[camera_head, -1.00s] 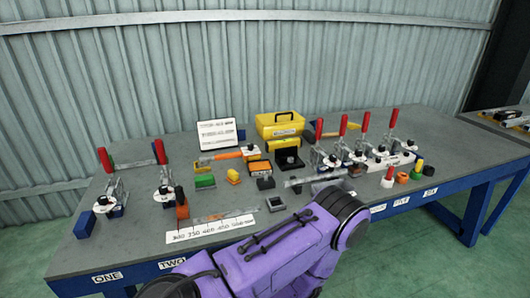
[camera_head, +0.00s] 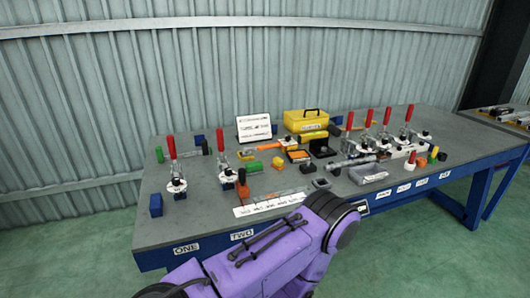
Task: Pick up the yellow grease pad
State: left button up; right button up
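A small flat pad with a yellow-orange border (camera_head: 298,156) lies on the grey workbench (camera_head: 205,220), in front of the yellow toolbox and left of a black holder; it may be the yellow grease pad, but it is too small to be sure. A small yellow block (camera_head: 245,156) lies to its left, and a small yellow-orange piece (camera_head: 277,163) lies between them. Nothing of mine touches any of these. A purple arm of mine crosses the bottom of the view in front of the bench. Neither of my grippers is in view.
A yellow toolbox (camera_head: 306,121) and a white sign (camera_head: 253,128) stand at the back. Red-handled toggle clamps (camera_head: 173,168) stand at the left and right. A grey tray (camera_head: 370,174) lies near the front edge. Bare benchtop lies at the front left.

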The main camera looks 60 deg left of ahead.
aim_at(277, 163)
jog(key=u, duration=1.2)
jog(key=i, duration=0.1)
jog(key=u, duration=0.1)
